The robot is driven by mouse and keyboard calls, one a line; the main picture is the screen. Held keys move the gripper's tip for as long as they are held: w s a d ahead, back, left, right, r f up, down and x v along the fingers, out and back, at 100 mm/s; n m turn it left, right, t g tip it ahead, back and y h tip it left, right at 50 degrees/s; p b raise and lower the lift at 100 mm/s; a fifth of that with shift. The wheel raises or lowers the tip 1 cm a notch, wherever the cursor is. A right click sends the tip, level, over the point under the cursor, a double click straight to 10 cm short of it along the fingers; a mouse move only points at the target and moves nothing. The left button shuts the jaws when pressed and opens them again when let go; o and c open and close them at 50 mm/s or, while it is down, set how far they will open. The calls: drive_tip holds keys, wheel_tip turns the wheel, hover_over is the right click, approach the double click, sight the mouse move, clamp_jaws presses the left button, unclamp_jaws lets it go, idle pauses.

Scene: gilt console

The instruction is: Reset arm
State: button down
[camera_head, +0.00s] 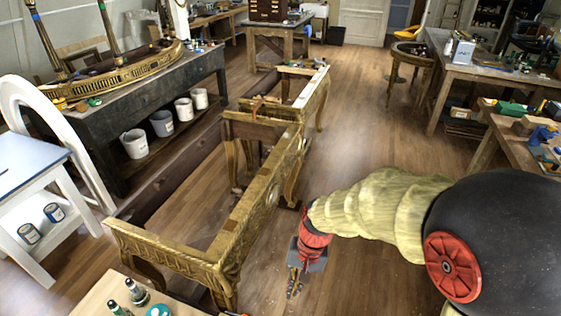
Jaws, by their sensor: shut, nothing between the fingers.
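My arm reaches in from the right side of the head view, with a pale cloth sleeve and a red and grey wrist. My gripper (294,292) points down over the wooden floor, just right of the gilt console's near corner. Its fingers look close together, and I see nothing held in them. The gilt console frame (215,255) stands on the floor left of my gripper. It has carved golden sides, curved legs and an open top. A gap of floor shows between it and my gripper.
A pale table (92,300) with small bottles stands at the bottom left. A dark workbench (140,95) with white buckets lines the left, near a white table (25,165). Wooden benches (460,72) with tools stand at the right.

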drive_tip(key=s+d+r+n+t+h+b, duration=0.1)
drive_tip(key=s+d+r+t, duration=0.2)
drive_tip(key=s+d+r, duration=0.2)
drive_tip(key=s+d+r+n+t+h+b, duration=0.1)
drive_tip(key=s+d+r+t, duration=0.3)
drive_tip(key=d+r, duration=0.6)
drive_tip(key=b+v, duration=0.1)
drive_tip(key=v, duration=0.3)
drive_tip(key=shift+d+r, duration=0.15)
drive_tip(key=shift+r, duration=0.05)
drive_tip(key=shift+f, duration=0.1)
idle(0.5)
